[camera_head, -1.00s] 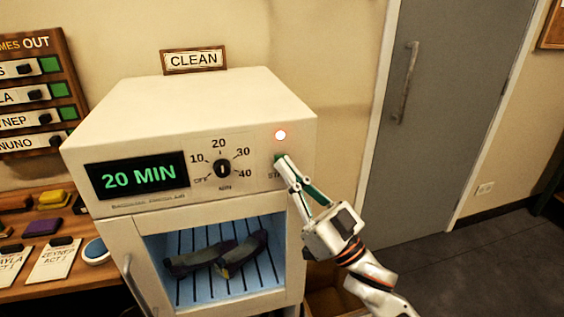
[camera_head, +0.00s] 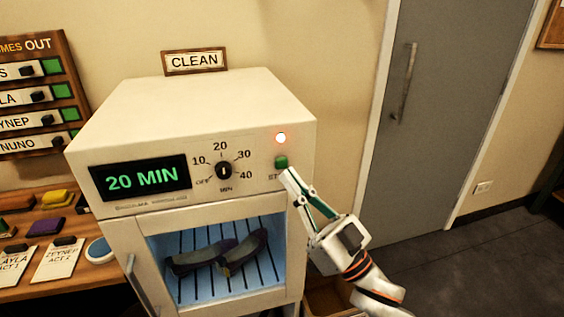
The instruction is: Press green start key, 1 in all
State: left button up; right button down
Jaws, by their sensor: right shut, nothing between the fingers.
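The green start key (camera_head: 281,162) is on the right side of the white machine's (camera_head: 200,105) front panel. The display (camera_head: 140,178) reads "20 MIN" in green. The dial (camera_head: 223,170) points up toward 20. My right gripper (camera_head: 288,174) is shut and empty, its tips just below and right of the key, seemingly apart from it. Part of the label under the key is hidden by the fingers. My left gripper is not in view.
A wooden table (camera_head: 60,290) with tags and coloured blocks stands at left. A name board (camera_head: 38,95) hangs above it. A grey door (camera_head: 440,110) is at right.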

jog(key=s, duration=0.1)
jog(key=s+d+p, duration=0.1)
jog(key=s, duration=0.1)
jog(key=shift+s, duration=0.2)
dwell(0.5)
